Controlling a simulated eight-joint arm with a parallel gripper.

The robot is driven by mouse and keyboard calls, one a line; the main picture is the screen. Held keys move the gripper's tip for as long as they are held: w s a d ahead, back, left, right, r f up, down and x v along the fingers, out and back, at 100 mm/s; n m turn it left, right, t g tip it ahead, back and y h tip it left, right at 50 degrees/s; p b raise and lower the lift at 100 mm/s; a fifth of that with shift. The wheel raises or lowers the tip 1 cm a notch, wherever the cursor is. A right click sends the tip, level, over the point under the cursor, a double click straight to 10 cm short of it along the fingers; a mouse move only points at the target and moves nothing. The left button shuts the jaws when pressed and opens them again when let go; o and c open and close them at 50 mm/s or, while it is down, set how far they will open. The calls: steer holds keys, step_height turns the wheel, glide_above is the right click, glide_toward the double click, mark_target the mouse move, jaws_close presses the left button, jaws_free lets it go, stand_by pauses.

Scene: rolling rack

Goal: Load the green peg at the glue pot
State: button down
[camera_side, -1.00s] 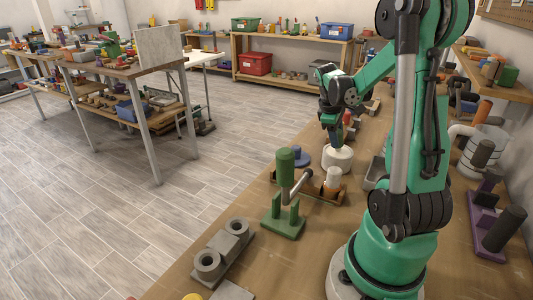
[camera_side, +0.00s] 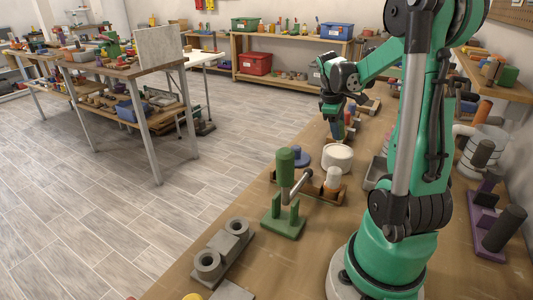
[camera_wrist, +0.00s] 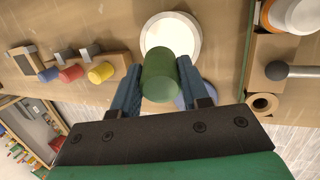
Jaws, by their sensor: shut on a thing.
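The green peg (camera_wrist: 160,78) is held between the blue fingers of my gripper (camera_wrist: 161,92) in the wrist view, its round end facing the camera. In the side view my gripper (camera_side: 337,125) hangs above the white round glue pot (camera_side: 338,158), and the peg is not clear there. The pot also shows in the wrist view (camera_wrist: 171,33), just beyond the peg, which overlaps its near edge in the picture. I cannot tell whether glue is on the peg's hidden lower end.
A wooden holder (camera_side: 322,196) with a white cylinder and a green stand (camera_side: 284,223) are nearer the camera. A blue round piece (camera_side: 301,155) lies left of the pot. In the wrist view, blue, red and yellow pegs (camera_wrist: 70,74) lie left. A grey two-ring fixture (camera_side: 222,250) is in front.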

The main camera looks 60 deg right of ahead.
steer(key=shift+r, duration=2.25)
steer(key=w+a+r, duration=0.1)
steer(key=w+a, duration=0.4)
steer(key=a, duration=0.5)
steer(key=w+a+r, duration=0.1)
steer(key=w+a, duration=0.5)
steer(key=a, duration=0.4)
steer(key=w+a+r, duration=0.1)
steer(key=w+a, duration=0.5)
steer(key=a, duration=0.4)
